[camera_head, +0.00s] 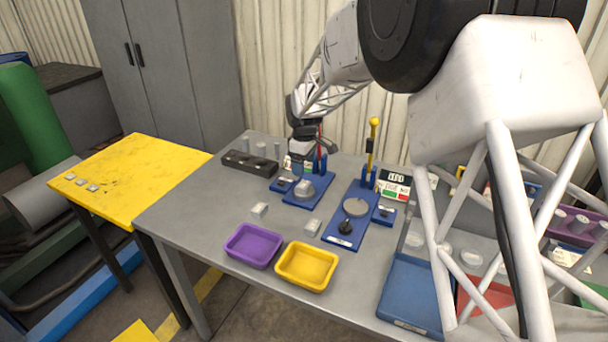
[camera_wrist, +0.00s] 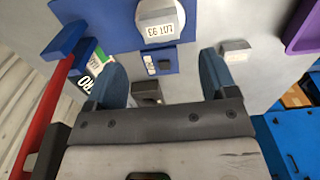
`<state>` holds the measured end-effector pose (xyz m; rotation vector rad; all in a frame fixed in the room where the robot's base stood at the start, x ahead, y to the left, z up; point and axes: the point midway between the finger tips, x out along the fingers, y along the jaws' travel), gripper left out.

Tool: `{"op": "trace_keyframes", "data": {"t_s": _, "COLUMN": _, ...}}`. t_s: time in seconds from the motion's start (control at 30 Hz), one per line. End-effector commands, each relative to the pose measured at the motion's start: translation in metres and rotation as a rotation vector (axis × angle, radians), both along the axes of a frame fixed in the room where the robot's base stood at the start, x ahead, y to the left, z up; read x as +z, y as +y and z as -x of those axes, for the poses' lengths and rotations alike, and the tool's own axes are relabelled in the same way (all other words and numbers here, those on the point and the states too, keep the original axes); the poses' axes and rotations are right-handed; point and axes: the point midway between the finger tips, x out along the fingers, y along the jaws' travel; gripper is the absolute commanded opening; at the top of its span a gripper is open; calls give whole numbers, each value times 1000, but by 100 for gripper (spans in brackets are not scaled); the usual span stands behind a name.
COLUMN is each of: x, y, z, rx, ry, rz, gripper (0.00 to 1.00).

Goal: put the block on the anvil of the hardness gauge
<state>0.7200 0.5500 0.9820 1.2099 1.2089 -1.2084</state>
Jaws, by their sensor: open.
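A pale block marked "LOT 93" (camera_wrist: 160,28) sits on the round anvil (camera_wrist: 178,8) of a blue-based gauge with a red lever (camera_wrist: 45,110). In the head view this gauge (camera_head: 312,200) stands at the back middle of the bench with the block (camera_head: 304,188) on it. My gripper (camera_wrist: 160,68) is open and empty, above the back of this gauge. The block lies ahead of its fingers, not between them. In the head view the gripper (camera_head: 308,160) is partly hard to make out. A second blue gauge (camera_head: 350,222) with a yellow lever has a bare round plate.
Loose blocks (camera_head: 260,209) and (camera_head: 312,227) lie on the grey bench. Purple (camera_head: 253,246) and yellow (camera_head: 306,267) trays stand at the front. A dark rack (camera_head: 250,163) stands behind left. Small blocks lie on the yellow table (camera_head: 135,180). The bench's left front is clear.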

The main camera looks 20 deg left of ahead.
Motion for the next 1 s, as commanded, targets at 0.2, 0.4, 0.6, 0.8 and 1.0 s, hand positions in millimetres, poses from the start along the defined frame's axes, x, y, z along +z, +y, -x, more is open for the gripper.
{"op": "trace_keyframes", "data": {"t_s": 0.2, "x": 27, "y": 0, "z": 0, "rx": 0, "ry": 1, "rz": 1, "gripper": 78}}
{"op": "trace_keyframes", "data": {"t_s": 0.4, "x": 38, "y": 0, "z": 0, "rx": 0, "ry": 0, "rz": 0, "gripper": 78}}
{"op": "trace_keyframes", "data": {"t_s": 0.6, "x": 39, "y": 0, "z": 0, "rx": 0, "ry": 1, "rz": 1, "gripper": 78}}
{"op": "trace_keyframes", "data": {"t_s": 0.8, "x": 39, "y": 0, "z": 0, "rx": 0, "ry": 1, "rz": 1, "gripper": 78}}
{"op": "trace_keyframes", "data": {"t_s": 1.0, "x": 39, "y": 0, "z": 0, "rx": 0, "ry": 1, "rz": 1, "gripper": 78}}
